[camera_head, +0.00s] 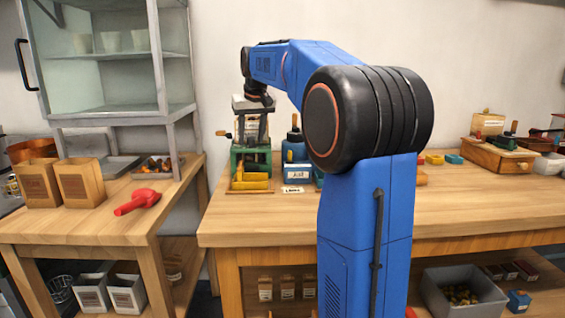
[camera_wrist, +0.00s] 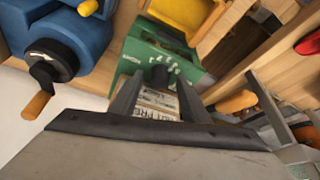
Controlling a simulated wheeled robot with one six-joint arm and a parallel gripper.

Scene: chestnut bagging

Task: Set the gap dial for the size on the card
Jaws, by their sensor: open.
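The gap dial (camera_wrist: 159,74) is a small dark knob on the green machine (camera_wrist: 138,50), with pale marks around it in the wrist view. My gripper (camera_wrist: 162,82) is open, with its two dark fingers to either side of the knob. I cannot tell whether they touch it. A pale printed card or label (camera_wrist: 157,101) shows between the fingers; its text is partly hidden and no size is legible. In the head view the green machine (camera_head: 237,160) stands on the bench below my gripper (camera_head: 251,108), and the dial cannot be made out.
A blue machine (camera_wrist: 62,38) with a dark hub and orange-handled crank stands close by, right of the green machine in the head view (camera_head: 297,172). An orange handle (camera_wrist: 237,101) lies near my right finger. The left table holds paper bags (camera_head: 80,183) and a red scoop (camera_head: 137,202).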

